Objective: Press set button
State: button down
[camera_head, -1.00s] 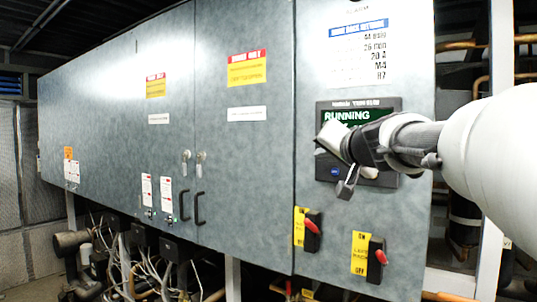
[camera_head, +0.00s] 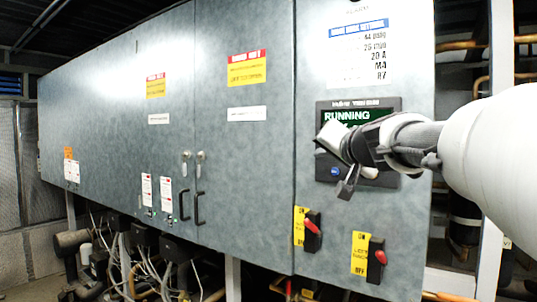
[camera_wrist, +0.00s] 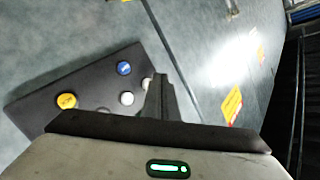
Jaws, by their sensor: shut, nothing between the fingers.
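A dark control panel (camera_head: 388,104) with a green "RUNNING" display (camera_head: 349,116) is mounted on the grey cabinet's right section. A blue button (camera_head: 334,171) shows at its lower left in the head view. In the wrist view the panel (camera_wrist: 50,92) carries a blue button (camera_wrist: 124,68), a yellow button (camera_wrist: 67,101) and pale round buttons, one (camera_wrist: 127,98) of them in clear view. My gripper (camera_head: 343,191) is in front of the panel and covers part of it. Its shut, empty fingers (camera_wrist: 160,90) stand beside the pale buttons and partly hide one. I cannot read which button is set, or tell whether the fingertips touch.
Two red-handled switches (camera_head: 312,226) (camera_head: 377,258) on yellow plates sit below the panel. Black door handles (camera_head: 199,208) stand out on the cabinet to the left. Pipes and cables (camera_head: 130,262) fill the space beneath the cabinet.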

jog(key=shift+w+d, duration=0.25)
jog(key=shift+w, duration=0.1)
jog(key=shift+w+d+b, duration=0.2)
jog(key=shift+w+b, duration=0.1)
jog(key=shift+b, duration=0.1)
dwell(0.8)
jog(key=shift+s, duration=0.1)
jog(key=shift+s+a, duration=0.4)
jog(key=shift+s, duration=0.15)
jog(key=s+a, duration=0.1)
jog(key=s, duration=0.1)
jog(key=s+a, duration=0.2)
dwell(0.6)
